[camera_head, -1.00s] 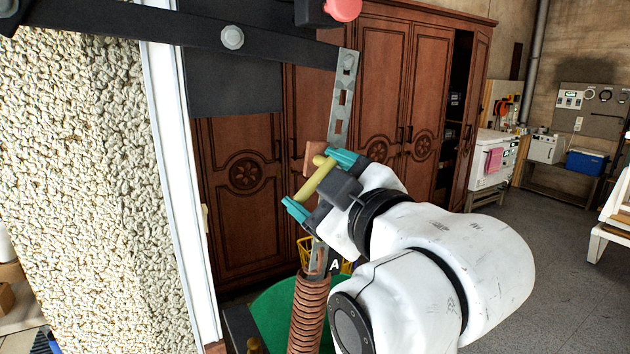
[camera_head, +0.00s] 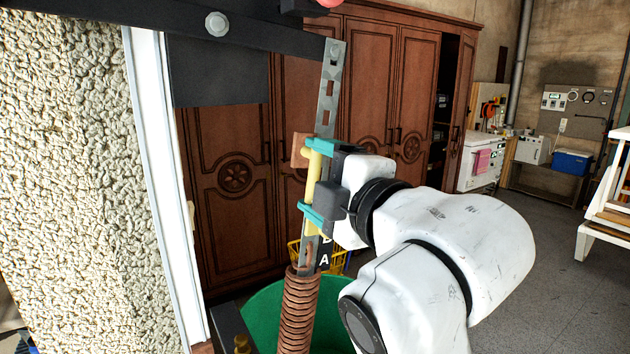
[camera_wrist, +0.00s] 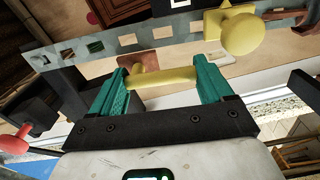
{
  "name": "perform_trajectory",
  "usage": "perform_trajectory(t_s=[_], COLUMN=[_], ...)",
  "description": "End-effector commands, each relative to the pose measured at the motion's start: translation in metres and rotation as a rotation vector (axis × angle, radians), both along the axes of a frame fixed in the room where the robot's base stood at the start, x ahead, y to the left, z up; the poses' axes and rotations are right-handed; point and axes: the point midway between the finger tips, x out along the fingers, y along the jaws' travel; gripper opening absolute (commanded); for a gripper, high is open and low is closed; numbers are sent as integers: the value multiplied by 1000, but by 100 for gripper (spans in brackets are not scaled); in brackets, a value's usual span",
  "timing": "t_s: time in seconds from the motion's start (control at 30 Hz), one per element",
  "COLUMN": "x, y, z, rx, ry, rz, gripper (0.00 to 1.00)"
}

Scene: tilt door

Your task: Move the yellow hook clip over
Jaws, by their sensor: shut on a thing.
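The yellow hook clip (camera_head: 312,180) shows as a pale yellow bar, nearly upright, in front of a perforated metal strip (camera_head: 329,95). My gripper (camera_head: 309,180) has teal fingers, one at the bar's upper part and one at its lower part, and is shut on it. In the wrist view, the yellow bar (camera_wrist: 162,79) spans between the two teal fingertips (camera_wrist: 165,72), with the slotted strip (camera_wrist: 85,48) beyond. Whether the clip is hooked onto the strip cannot be told.
A coiled brown spring (camera_head: 298,312) stands below the strip, beside letter marks. A dark bar with a bolt (camera_head: 217,24) crosses above. A rough stone wall (camera_head: 75,170) is at left. A yellow knob (camera_wrist: 243,34) shows in the wrist view. Open floor (camera_head: 550,270) lies right.

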Motion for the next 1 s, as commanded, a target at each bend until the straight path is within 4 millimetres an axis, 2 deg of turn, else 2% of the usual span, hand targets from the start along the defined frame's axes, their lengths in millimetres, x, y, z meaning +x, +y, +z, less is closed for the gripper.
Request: perform_trajectory(t_s=[0.5, 0.53, 0.73, 1.0], x=[-2, -2, -1, -1], y=[4, 4, 2, 0], z=[1, 1, 1, 0], rx=[-19, -18, -17, -16], ry=[-15, -16, -14, -14], rz=[11, 11, 6, 3], gripper=[49, 81, 100, 100])
